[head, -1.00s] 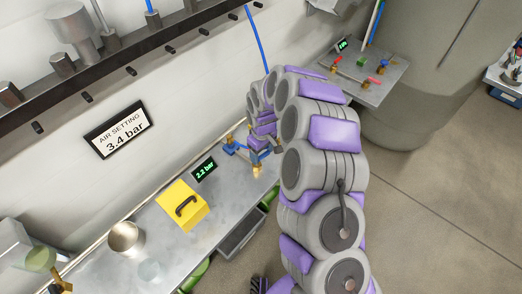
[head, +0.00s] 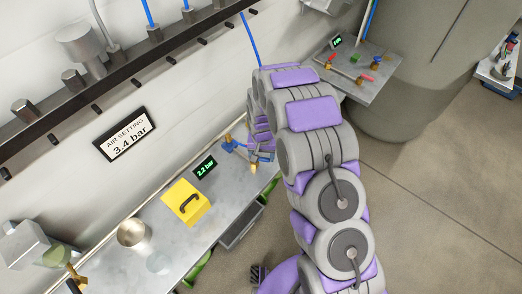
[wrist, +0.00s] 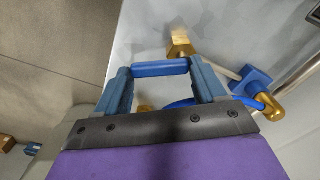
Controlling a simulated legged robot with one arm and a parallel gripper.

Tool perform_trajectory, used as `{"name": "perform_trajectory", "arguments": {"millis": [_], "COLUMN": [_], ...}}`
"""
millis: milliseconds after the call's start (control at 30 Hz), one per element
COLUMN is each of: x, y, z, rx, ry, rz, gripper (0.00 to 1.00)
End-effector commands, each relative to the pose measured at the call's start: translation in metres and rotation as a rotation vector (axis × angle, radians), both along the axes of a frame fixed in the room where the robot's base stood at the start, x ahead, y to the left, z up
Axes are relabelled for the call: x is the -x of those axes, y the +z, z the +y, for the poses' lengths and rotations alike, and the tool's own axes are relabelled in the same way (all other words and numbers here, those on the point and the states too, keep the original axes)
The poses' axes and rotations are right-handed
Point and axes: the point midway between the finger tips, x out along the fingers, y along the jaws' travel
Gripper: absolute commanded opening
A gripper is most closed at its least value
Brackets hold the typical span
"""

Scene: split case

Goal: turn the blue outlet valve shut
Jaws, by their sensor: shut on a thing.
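The blue outlet valve's handle (wrist: 160,69) is a short blue bar spanning the space between my fingertips in the wrist view. My gripper (wrist: 161,76) is shut on this handle, one finger at each end. A brass fitting (wrist: 180,43) lies just beyond it. In the head view, my gripper (head: 262,156) is at the right end of the steel bench, beside blue and brass pipework (head: 232,144). My gripper and arm hide most of the valve there, so its angle is hard to tell.
A lit gauge (head: 205,166) reads 2.2 bar. A yellow block with a black handle (head: 186,202) and a metal cup (head: 133,233) stand on the bench (head: 172,240). A wall sign (head: 125,132) reads 3.4 bar. A second valve panel (head: 358,74) is at the back right.

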Motion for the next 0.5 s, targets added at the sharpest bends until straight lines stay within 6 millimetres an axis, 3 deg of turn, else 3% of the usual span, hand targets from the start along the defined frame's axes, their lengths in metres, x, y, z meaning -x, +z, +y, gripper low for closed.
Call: {"name": "perform_trajectory", "arguments": {"millis": [500], "x": [0.0119], "y": [0.0014], "z": [0.0048], "rx": [0.002], "ry": [-0.439], "rz": [-0.001], "gripper": [0.40]}}
